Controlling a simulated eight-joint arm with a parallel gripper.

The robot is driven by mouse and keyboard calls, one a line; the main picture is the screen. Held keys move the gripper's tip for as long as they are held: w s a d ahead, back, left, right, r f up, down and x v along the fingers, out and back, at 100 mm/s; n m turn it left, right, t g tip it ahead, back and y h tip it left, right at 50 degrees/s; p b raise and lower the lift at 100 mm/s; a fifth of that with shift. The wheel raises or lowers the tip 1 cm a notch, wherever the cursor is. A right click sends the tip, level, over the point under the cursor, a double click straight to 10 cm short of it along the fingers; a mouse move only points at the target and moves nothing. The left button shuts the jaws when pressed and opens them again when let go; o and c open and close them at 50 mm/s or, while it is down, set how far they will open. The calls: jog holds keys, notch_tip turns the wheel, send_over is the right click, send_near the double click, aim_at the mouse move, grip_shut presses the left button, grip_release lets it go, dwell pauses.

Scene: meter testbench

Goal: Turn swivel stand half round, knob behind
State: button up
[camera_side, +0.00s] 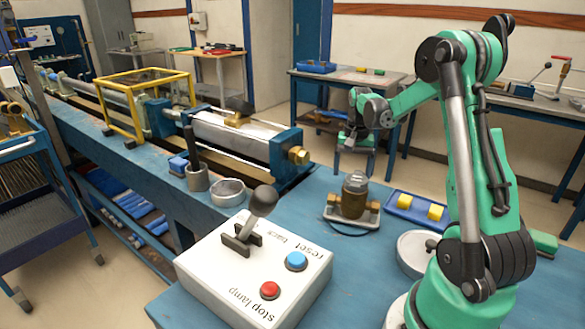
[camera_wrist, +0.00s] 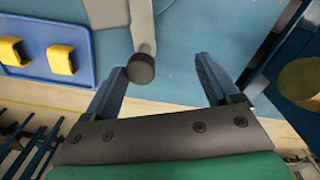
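In the wrist view, a dark-ended knob (camera_wrist: 141,68) on a pale stem reaches down from the top edge, beside a grey-brown rounded part (camera_wrist: 104,12). The rest of that object is cut off. My gripper (camera_side: 347,137) is raised beyond the meter. In the wrist view my gripper (camera_wrist: 160,64) is open and empty, the knob showing between its fingers, nearer the left one. Contact cannot be told.
A blue tray (camera_side: 402,214) with yellow blocks lies right of the meter. A round pale disc (camera_side: 411,258) with a dark knob sits nearer my base. A control box (camera_side: 210,265) with a lever stands in front. The brass-ended bench pipe (camera_side: 299,156) is left.

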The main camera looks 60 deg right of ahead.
jog(key=shift+w+a, duration=0.85)
jog(key=shift+w, duration=0.3)
jog(key=shift+o, duration=0.3)
jog(key=shift+o, duration=1.1)
jog(key=shift+r, duration=0.15)
notch_tip(320, 180, up, 5)
jog(key=shift+r, duration=0.1)
